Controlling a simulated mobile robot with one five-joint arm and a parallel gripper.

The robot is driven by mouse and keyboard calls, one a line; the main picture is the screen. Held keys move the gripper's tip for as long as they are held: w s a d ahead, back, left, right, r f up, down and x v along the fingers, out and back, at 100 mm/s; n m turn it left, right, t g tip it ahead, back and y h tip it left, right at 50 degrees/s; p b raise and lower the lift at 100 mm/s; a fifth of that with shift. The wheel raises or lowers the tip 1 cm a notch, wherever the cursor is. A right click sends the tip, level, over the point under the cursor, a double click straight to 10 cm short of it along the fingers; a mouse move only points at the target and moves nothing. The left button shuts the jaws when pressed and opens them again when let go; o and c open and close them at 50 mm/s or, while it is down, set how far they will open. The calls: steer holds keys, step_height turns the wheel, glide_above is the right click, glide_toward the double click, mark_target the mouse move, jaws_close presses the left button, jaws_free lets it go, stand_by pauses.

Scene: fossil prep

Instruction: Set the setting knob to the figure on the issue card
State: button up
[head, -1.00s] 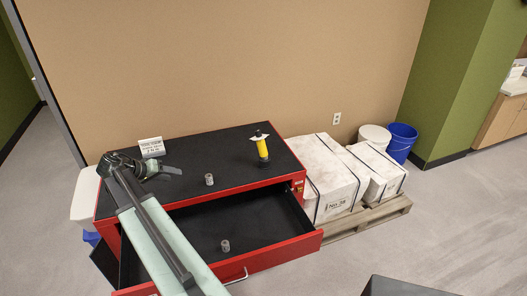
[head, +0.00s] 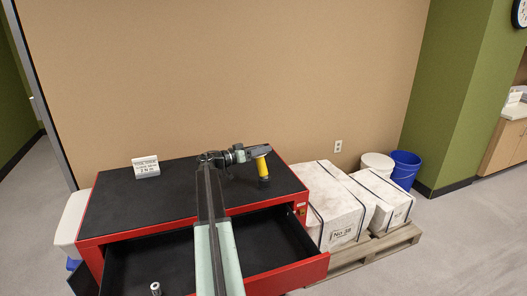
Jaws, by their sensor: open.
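The yellow tool (head: 262,167) stands upright on the black top of the red tool chest (head: 150,205), with a dark base. My gripper (head: 261,151) is open at the tool's upper end and covers its top, so the setting knob is hidden. I cannot tell whether the jaws touch it. The white issue card (head: 146,167) stands at the back left of the chest top. Its print is too small to read.
The chest's drawer (head: 268,243) is pulled open, with a small grey cylinder (head: 155,288) inside. To the right, strapped white blocks (head: 333,205) sit on a pallet (head: 378,247). A blue bucket (head: 404,168) and white bucket (head: 376,163) stand behind.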

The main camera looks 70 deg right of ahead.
steer(key=shift+s+d, duration=0.35)
steer(key=shift+d, duration=0.05)
